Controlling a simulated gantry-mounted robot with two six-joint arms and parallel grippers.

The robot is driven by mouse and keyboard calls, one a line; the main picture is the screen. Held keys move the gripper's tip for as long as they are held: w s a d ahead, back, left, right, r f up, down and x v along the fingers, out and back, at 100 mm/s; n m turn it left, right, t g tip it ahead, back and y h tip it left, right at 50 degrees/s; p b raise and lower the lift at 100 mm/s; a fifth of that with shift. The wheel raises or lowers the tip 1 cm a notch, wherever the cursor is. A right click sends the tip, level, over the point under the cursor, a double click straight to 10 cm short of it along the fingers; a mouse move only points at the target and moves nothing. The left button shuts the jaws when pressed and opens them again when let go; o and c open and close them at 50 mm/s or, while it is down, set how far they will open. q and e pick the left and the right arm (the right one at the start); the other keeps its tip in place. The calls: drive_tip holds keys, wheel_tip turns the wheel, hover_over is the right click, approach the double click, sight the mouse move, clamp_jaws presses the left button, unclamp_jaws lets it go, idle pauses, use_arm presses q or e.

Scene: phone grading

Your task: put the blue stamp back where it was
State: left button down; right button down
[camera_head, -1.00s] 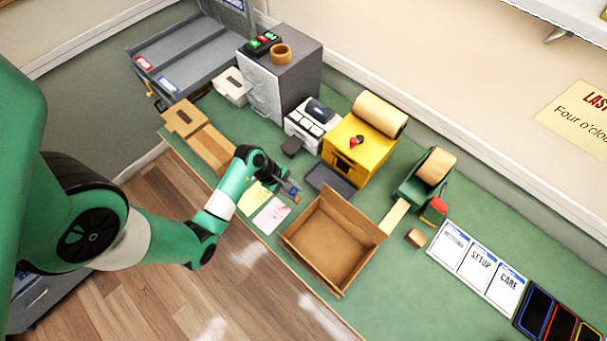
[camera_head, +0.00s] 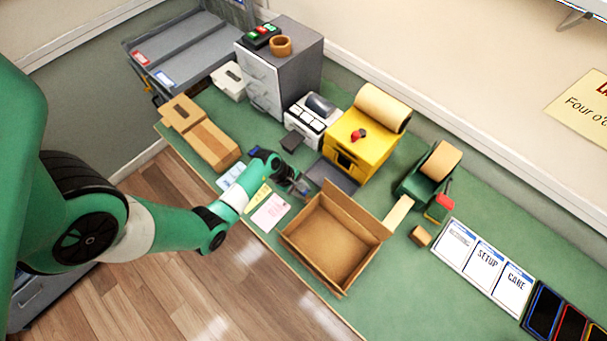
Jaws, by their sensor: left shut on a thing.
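My left gripper (camera_head: 302,189) is over the green bench, between the coloured papers and the open cardboard box. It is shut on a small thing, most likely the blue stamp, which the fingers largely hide. A black stamp holder (camera_head: 262,37) on top of the grey drawer cabinet shows red and green pieces. A small dark pad (camera_head: 292,141) lies on the bench in front of the white printer. My right gripper is not in view.
The open cardboard box (camera_head: 330,240) is just right of the gripper. A yellow machine (camera_head: 372,150) stands behind it. Blue (camera_head: 231,176), yellow (camera_head: 257,196) and pink (camera_head: 271,213) papers lie near the front edge. The grey cabinet (camera_head: 290,70) stands tall at the back.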

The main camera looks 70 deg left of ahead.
use_arm(q)
drive_tip(key=c, duration=0.6)
unclamp_jaws()
drive_tip(key=shift+o, duration=0.2)
drive_tip(key=p+v, duration=0.4)
drive_tip(key=v, duration=0.8)
drive_tip(key=shift+r, duration=0.15)
